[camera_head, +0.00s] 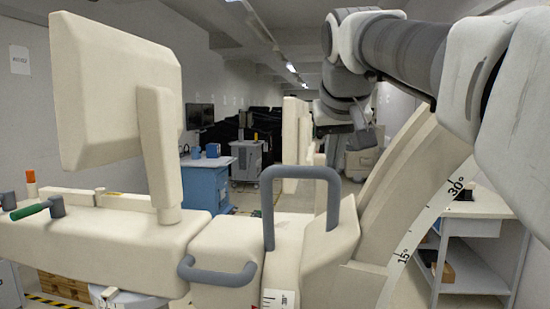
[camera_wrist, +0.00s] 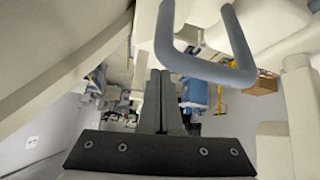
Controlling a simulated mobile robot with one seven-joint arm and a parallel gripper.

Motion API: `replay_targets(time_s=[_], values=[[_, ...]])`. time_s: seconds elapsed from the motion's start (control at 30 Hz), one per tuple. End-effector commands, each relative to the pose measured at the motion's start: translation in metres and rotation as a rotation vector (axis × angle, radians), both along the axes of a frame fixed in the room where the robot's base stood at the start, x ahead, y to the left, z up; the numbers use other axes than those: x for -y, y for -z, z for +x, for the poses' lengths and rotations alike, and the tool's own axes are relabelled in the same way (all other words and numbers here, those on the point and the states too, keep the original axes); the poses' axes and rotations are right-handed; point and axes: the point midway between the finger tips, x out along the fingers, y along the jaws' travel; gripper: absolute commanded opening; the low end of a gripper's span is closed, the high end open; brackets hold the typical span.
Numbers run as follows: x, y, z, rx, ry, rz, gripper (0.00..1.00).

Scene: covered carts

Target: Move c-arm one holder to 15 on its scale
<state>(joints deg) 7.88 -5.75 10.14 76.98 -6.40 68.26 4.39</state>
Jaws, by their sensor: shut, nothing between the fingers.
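The cream c-arm holder (camera_head: 330,240) stands in the middle of the head view and carries a tall grey U-shaped handle (camera_head: 300,173). The curved c-arm (camera_head: 408,165) rises through it to the right; its white scale strip (camera_head: 432,217) shows 15° near the holder and 30° higher up. A second scale (camera_head: 279,299) is cut off at the bottom edge, its reading unclear. My gripper (camera_head: 365,139) hangs behind and above the handle. In the wrist view my gripper (camera_wrist: 160,75) is shut and empty, with a grey U-shaped handle (camera_wrist: 205,68) near its fingertips; contact is unclear.
A cream monitor-like panel (camera_head: 115,90) rises at left. A lower grey handle (camera_head: 217,272) sticks out in front. Behind stand a blue cart (camera_head: 208,182) and a grey cart (camera_head: 247,158). A white shelf (camera_head: 470,230) is at right. Open floor shows between the carts and the c-arm.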

Motion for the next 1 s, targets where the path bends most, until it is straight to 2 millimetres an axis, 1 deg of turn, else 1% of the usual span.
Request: replay_targets(time_s=[0.03,0.43,1.0], values=[[0.0,0.002,-0.003,0.01,0.001,-0.002,0.0],[-0.003,0.003,-0.018,0.065,0.001,-0.015,0.0],[-0.004,0.0,-0.02,0.074,0.002,-0.016,0.0]])
